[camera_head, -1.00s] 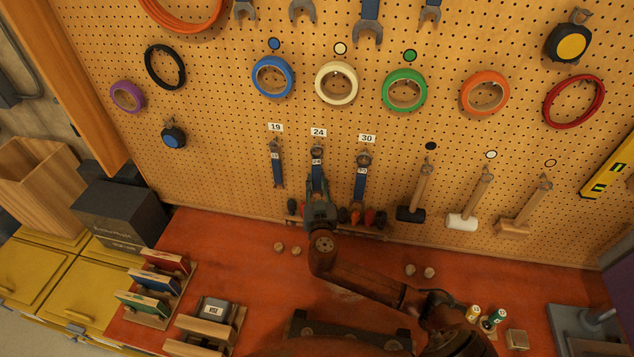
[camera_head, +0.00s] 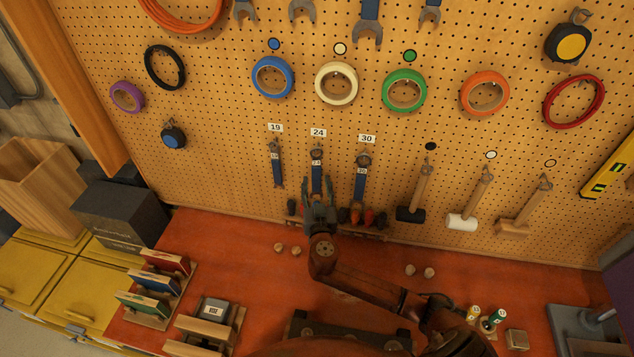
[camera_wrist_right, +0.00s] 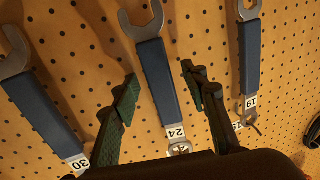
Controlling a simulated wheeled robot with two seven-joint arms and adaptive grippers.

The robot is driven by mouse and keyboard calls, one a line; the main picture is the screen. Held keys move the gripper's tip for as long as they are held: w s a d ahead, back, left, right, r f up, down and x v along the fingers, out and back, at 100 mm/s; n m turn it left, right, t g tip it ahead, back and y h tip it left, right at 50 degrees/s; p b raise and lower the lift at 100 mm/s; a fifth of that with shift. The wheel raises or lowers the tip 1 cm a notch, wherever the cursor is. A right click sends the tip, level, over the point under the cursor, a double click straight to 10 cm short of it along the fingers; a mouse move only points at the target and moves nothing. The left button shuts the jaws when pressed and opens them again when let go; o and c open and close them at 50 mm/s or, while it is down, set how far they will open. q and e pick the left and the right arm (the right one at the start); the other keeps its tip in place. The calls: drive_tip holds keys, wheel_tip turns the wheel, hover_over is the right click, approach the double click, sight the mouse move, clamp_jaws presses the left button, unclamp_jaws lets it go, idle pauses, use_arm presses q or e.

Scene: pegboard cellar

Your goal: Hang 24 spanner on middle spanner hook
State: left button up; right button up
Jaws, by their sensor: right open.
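The 24 spanner (camera_head: 317,172) hangs on the pegboard under the 24 label (camera_head: 318,132), between the 19 spanner (camera_head: 276,164) and the 30 spanner (camera_head: 361,178). My right gripper (camera_head: 320,190) is at the lower part of the 24 spanner in the head view. In the right wrist view, the right gripper (camera_wrist_right: 160,88) is open, with a green-padded finger on either side of the blue 24 spanner (camera_wrist_right: 158,75), not closed on it. The 30 spanner (camera_wrist_right: 42,115) and the 19 spanner (camera_wrist_right: 249,58) are outside the fingers. My left gripper is not in view.
Hammers and mallets (camera_head: 465,205) hang to the right. Below the spanners, a rack (camera_head: 372,231) holds several screwdrivers, partly behind my right gripper. Tape rolls (camera_head: 336,83) hang above. The orange bench (camera_head: 220,240) lies below, with small round items and a dark vise.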

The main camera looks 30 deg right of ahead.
drive_tip(key=v, duration=1.1)
drive_tip(key=shift+s, duration=0.1)
